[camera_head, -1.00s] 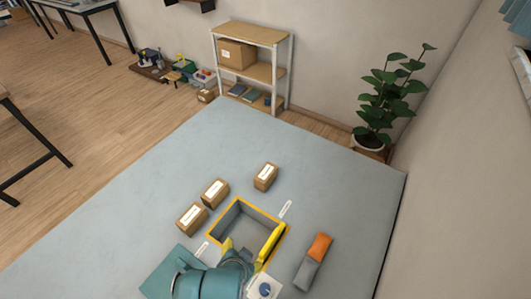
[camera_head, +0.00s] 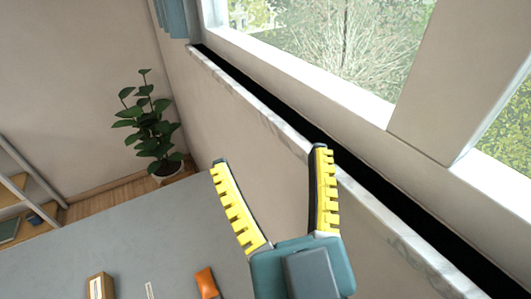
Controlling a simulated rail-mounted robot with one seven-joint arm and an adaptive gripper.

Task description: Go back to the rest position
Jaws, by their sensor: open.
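My gripper (camera_head: 269,160) shows at the lower middle of the head view, with two yellow toothed fingers on a teal body. The fingers are spread wide and nothing is between them. The gripper appears in front of the wall below the window, to the right of the grey table surface (camera_head: 100,240). My base and most of my arm are out of view.
A cardboard box (camera_head: 100,287) and an orange-ended item (camera_head: 206,283) lie at the bottom edge of the view. A potted plant (camera_head: 150,125) stands in the corner. A shelf (camera_head: 28,185) is at the left. A window sill (camera_head: 260,110) runs along the right wall.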

